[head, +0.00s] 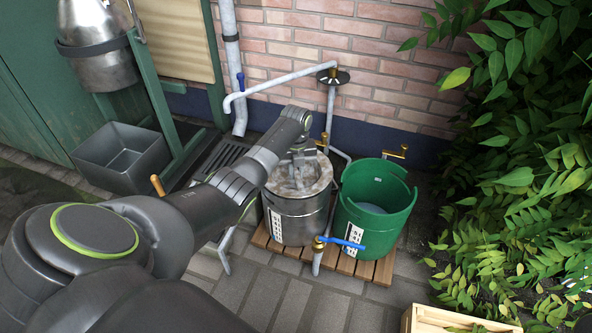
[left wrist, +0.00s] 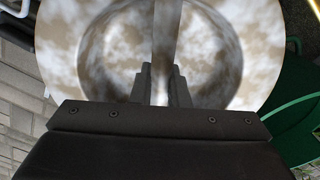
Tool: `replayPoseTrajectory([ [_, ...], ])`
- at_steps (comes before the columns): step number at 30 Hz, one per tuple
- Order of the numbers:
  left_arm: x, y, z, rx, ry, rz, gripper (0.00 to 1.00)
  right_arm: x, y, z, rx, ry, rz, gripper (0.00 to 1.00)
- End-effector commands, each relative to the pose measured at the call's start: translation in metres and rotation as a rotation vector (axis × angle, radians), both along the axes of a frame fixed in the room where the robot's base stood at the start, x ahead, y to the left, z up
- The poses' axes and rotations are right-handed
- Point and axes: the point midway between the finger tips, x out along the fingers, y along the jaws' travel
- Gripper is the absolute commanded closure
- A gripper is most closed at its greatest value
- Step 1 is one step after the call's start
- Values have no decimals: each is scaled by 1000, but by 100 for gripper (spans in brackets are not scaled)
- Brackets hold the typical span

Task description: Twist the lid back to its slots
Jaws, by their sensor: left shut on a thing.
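The lid (head: 284,186) is a mottled grey-white metal disc on top of the steel churn (head: 300,222), which stands upright on a wooden slatted base. In the left wrist view the lid (left wrist: 110,50) fills most of the picture, with a raised bar handle (left wrist: 166,30) across its middle. My left gripper (left wrist: 160,75) points down at the lid and is shut on this handle, one finger on each side. In the head view my left gripper (head: 304,160) covers part of the lid. The slots cannot be made out. My right gripper is not in view.
A green tub (head: 376,210) stands close at the churn's right. A tap with a blue lever (head: 340,243) is in front. A grey pipe spout (head: 270,84) hangs behind. A grey sink box (head: 125,158) is at left, leafy plants (head: 520,160) at right.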

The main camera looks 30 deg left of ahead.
Motion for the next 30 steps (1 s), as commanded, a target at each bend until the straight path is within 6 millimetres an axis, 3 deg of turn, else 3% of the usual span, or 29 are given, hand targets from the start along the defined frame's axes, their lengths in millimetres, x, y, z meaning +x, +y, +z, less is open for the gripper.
replayPoseTrajectory([
  [6,1,0,2,1,-4,-7,100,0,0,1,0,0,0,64],
  [7,1,0,2,1,-4,-6,82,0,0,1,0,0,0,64],
  [12,1,0,1,1,-2,-6,60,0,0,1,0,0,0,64],
  [23,0,0,6,1,-1,-6,60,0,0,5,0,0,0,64],
  [30,1,0,47,0,-3,-6,60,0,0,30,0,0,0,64],
])
